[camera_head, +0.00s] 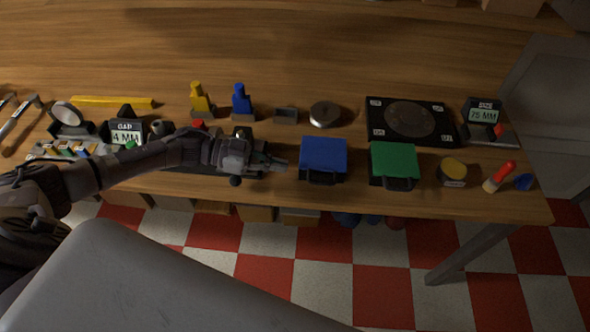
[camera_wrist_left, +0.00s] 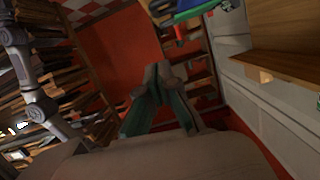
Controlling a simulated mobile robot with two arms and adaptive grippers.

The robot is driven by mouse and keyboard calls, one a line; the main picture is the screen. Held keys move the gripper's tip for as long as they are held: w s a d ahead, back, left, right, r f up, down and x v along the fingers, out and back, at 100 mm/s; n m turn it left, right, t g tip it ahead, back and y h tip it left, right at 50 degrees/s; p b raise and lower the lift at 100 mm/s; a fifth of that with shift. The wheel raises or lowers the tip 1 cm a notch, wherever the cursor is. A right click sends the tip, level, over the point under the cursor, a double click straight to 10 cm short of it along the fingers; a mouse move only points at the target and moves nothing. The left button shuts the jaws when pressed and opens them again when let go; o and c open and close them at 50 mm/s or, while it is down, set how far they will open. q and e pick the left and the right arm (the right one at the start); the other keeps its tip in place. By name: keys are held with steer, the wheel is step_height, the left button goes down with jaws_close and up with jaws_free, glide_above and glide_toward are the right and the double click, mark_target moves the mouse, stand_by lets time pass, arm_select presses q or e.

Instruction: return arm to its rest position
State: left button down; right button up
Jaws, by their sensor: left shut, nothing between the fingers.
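My left arm comes in from the left in the head view and reaches over the front part of the wooden bench (camera_head: 300,60). My left gripper (camera_head: 280,164) is shut and empty, just left of the blue case (camera_head: 323,153). In the left wrist view the left gripper (camera_wrist_left: 158,75) shows with its fingertips together, nothing between them. My right gripper is not in view.
Right of the blue case are a green case (camera_head: 394,162), a yellow-topped round tin (camera_head: 452,171) and a red-and-white tube (camera_head: 498,176). Behind stand a black plate with a disc (camera_head: 409,119), yellow (camera_head: 201,101) and blue (camera_head: 241,102) bottles. The bench's back is clear.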

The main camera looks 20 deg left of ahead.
arm_select(q)
steer(key=w+d+r+n+t+y, duration=0.1)
steer(key=w+d+n+t+y, duration=0.2)
steer(key=d+n+t+y, duration=0.5)
steer(key=s+a+f+n+g+y, duration=0.3)
steer(key=s+f+g, duration=0.15)
steer(key=s, duration=0.85)
steer(key=s+a+f+n+g+y, duration=0.25)
steer(key=s+g, duration=0.25)
steer(key=s, duration=0.7)
step_height(320, 180, down, 28)
steer(key=s+a, duration=0.1)
steer(key=s, duration=0.1)
steer(key=s+a+f+g, duration=0.2)
steer(key=s+a+f, duration=0.1)
steer(key=s+f, duration=1.2)
steer(key=shift+s+y+b, duration=0.4)
steer(key=shift+s+y, duration=0.05)
